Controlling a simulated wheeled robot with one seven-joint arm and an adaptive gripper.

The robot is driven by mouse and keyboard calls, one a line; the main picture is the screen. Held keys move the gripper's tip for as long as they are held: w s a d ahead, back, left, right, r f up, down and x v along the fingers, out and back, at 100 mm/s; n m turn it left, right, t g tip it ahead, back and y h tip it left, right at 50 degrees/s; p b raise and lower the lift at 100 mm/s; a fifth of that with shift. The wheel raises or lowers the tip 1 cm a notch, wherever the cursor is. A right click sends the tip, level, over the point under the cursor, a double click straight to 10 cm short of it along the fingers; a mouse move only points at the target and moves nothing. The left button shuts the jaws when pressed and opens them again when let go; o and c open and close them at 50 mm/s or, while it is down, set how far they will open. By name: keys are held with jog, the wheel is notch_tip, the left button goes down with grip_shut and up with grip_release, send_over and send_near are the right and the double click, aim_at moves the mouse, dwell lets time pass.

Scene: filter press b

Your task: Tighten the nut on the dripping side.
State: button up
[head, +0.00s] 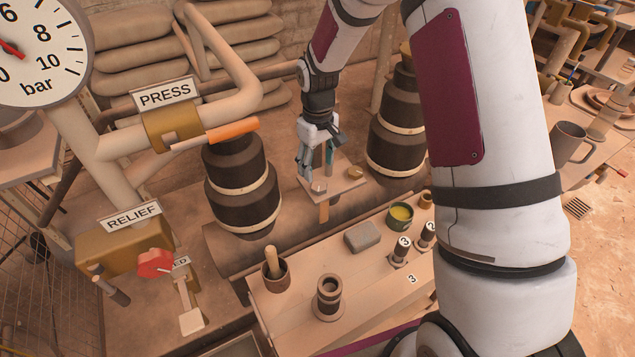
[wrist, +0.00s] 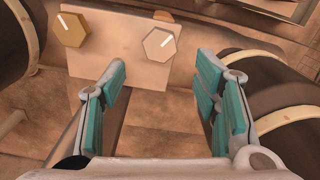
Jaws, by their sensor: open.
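A pale plate (wrist: 118,62) carries two hexagonal nuts in the wrist view. The brass-coloured nut (wrist: 70,30) is at the left, and the pale nut (wrist: 159,44) is right of it. Each has a white line on its face. My gripper (wrist: 163,72) is open and empty, its teal-padded fingers pointing toward the plate. The pale nut lies ahead of the gap between the fingertips, apart from both. In the head view my gripper (head: 318,165) hangs over the small plate (head: 345,187) between two dark ribbed columns. I cannot make out any drip at either nut.
Dark banded columns (head: 241,185) and (head: 395,140) stand either side of my gripper. A bench (head: 290,312) in front holds a mortar (head: 274,270), a grey block (head: 362,237) and a green tin (head: 400,215). A RELIEF valve with a red knob (head: 155,263) is at left, below a pressure gauge (head: 40,50).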

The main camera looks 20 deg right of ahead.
aim_at(318, 185)
notch_tip(318, 185, down, 6)
jog(key=shift+f+b, duration=0.2)
jog(key=shift+b, duration=0.4)
jog(key=c, duration=1.1)
